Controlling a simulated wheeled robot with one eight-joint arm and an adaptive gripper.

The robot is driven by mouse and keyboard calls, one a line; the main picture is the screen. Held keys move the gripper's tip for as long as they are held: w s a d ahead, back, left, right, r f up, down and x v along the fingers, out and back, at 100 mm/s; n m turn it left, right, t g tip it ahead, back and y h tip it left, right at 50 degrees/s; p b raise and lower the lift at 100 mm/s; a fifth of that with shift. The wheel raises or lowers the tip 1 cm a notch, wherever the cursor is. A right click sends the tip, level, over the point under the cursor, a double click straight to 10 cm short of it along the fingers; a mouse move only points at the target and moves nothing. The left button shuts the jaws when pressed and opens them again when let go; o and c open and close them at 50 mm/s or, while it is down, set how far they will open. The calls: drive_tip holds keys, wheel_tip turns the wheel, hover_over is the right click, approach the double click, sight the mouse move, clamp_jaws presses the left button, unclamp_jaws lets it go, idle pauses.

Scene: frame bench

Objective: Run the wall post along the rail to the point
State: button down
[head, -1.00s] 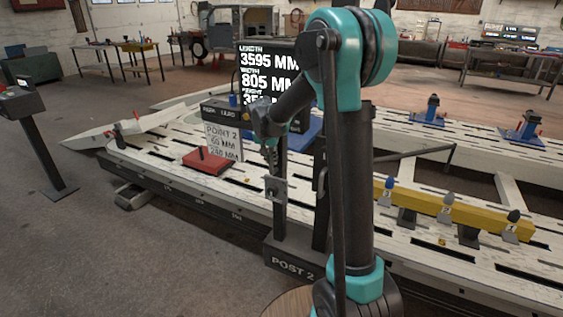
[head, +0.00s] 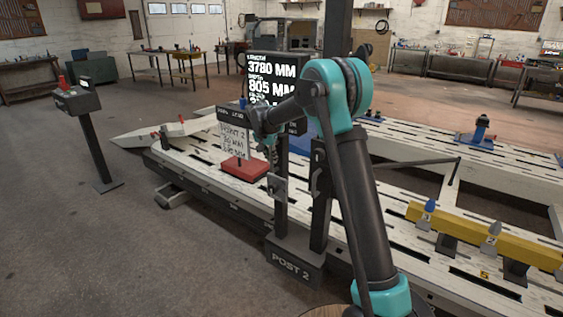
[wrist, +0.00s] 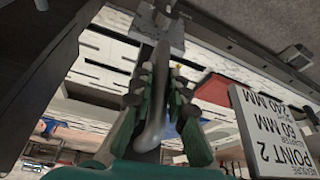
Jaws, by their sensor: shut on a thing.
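The wall post (head: 295,268), a dark upright with a base marked "POST 2", stands at the near side of the long white slotted bench. Its screen (head: 272,78) reads 3780 MM and 805 MM; the lowest line is partly hidden by my arm. My gripper (head: 268,140) is at the post's upper part. In the wrist view its green-and-black fingers (wrist: 156,85) are shut around a grey handle (wrist: 153,110). A white card (head: 233,140) marked "POINT 2" stands by a red block (head: 245,169) on the bench, just left of the post; the card also shows upside down in the wrist view (wrist: 280,135).
The rail (head: 222,203) runs along the bench's near side. A yellow beam (head: 475,235) with numbered clamps lies to the right. A console on a stand (head: 90,130) is at the left. The floor at front left is clear.

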drive_tip(key=shift+w+a, duration=0.75)
drive_tip(key=shift+a, duration=0.3)
drive_tip(key=shift+w+a, duration=0.7)
drive_tip(key=shift+a, duration=0.3)
drive_tip(key=c, duration=1.5)
unclamp_jaws()
drive_tip(key=v, duration=1.2)
